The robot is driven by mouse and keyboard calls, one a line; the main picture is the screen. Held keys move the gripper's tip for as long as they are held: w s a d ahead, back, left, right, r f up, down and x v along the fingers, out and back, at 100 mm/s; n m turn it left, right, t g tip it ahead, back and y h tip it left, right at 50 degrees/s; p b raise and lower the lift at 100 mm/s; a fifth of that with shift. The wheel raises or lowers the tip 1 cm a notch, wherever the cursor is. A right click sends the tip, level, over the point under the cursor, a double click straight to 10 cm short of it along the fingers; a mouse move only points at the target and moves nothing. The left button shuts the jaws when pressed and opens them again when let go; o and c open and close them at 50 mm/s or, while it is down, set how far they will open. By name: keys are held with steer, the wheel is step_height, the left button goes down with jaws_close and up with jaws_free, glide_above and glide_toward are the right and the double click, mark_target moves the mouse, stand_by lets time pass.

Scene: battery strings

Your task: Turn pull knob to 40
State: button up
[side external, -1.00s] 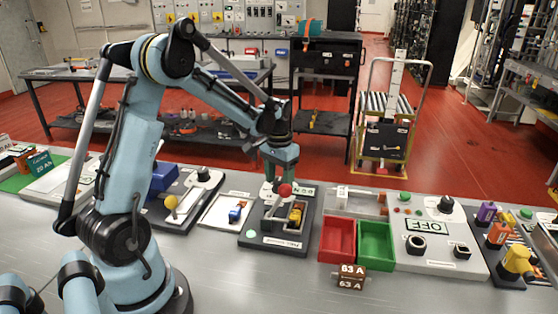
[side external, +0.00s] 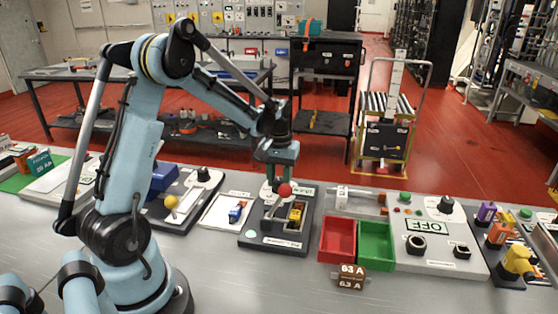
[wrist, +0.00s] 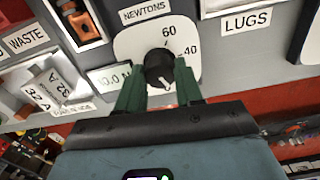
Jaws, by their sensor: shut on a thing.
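The pull knob (wrist: 159,68) is a black round knob on a white dial plate marked NEWTONS, with 60 and 40 readable. A pale mark shows near its lower edge, well away from the 40. My gripper (wrist: 160,88) has its green fingers on either side of the knob and is shut on it. Part of the dial is hidden by the fingers. A small readout (wrist: 108,78) in N is left of the dial, its first digits partly unclear.
A red ball (side external: 285,190) is right beside my gripper. A red bin (side external: 337,240) and a green bin (side external: 376,245) stand to the right of the unit. A yellow ball handle (side external: 171,202) is to the left.

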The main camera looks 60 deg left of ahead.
steer(key=shift+n, duration=0.3)
steer(key=n, duration=0.3)
steer(key=shift+n, duration=1.4)
steer(key=shift+n, duration=0.6)
steer(key=n, duration=0.3)
steer(key=shift+n, duration=0.7)
